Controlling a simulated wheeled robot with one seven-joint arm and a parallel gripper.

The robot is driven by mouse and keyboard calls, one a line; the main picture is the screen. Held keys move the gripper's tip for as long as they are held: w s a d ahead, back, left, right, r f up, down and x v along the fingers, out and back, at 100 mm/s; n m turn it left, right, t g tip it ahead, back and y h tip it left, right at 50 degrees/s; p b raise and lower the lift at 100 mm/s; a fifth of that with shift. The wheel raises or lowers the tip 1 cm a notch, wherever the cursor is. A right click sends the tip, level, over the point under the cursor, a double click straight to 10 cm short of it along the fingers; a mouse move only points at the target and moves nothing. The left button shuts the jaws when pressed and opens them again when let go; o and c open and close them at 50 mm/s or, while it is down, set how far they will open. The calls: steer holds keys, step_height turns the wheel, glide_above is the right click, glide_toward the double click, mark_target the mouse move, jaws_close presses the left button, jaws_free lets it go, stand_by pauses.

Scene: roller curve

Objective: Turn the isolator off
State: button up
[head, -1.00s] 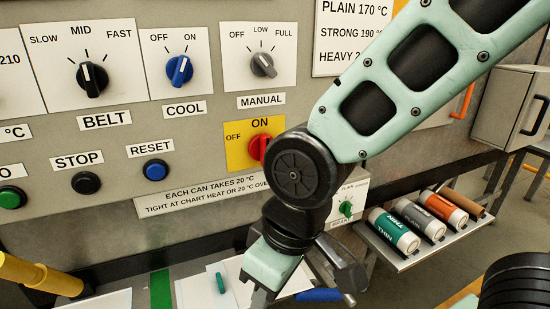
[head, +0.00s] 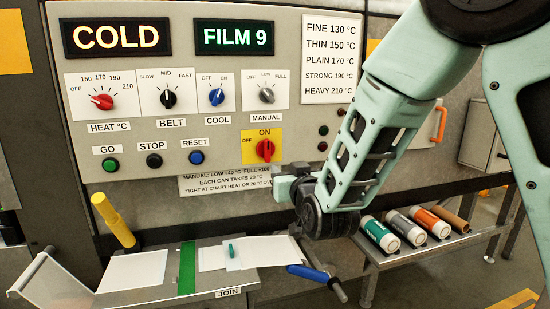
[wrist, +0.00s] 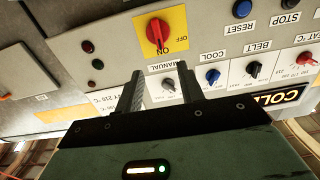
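The isolator (head: 265,149) is a red rotary knob on a yellow plate marked OFF at the left and ON at the top. Its handle stands upright, toward ON. In the wrist view the panel is upside down, and the isolator (wrist: 158,33) shows just beyond the fingertips, its handle toward ON. My gripper (head: 282,172) is just below and right of the isolator in the head view, partly hidden by my own wrist. In the wrist view my gripper (wrist: 161,75) has its two fingers apart with nothing between them, and they appear clear of the knob.
The MANUAL knob (head: 266,96) is above the isolator, with the blue COOL knob (head: 217,97) to its left. A stop button (head: 154,160) and a reset button (head: 196,157) lie left. A work table (head: 130,300) is below.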

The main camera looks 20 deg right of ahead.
steer(key=p, duration=0.5)
glide_toward(268, 149)
steer(key=w, duration=0.8)
steer(key=shift+w, duration=0.4)
steer(key=shift+f, duration=0.1)
jaws_close()
